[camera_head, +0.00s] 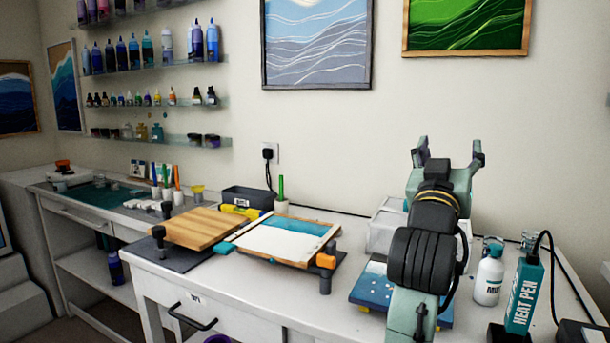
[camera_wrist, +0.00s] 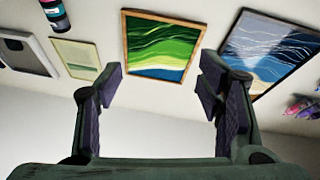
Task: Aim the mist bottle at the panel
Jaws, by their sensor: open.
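My gripper (camera_head: 448,150) is raised above the table, between the panel and the bottle in the picture, pointing up. In the wrist view my gripper (camera_wrist: 160,90) has its fingers wide apart with nothing between them. Neither bottle nor panel shows clearly in the wrist view.
A teal heat pen box (camera_head: 524,293) with a black cable stands right of the bottle. A wooden board (camera_head: 206,228) lies left of the panel. A blue panel (camera_head: 371,287) lies partly behind my arm. Shelves of bottles (camera_head: 150,66) hang at the upper left.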

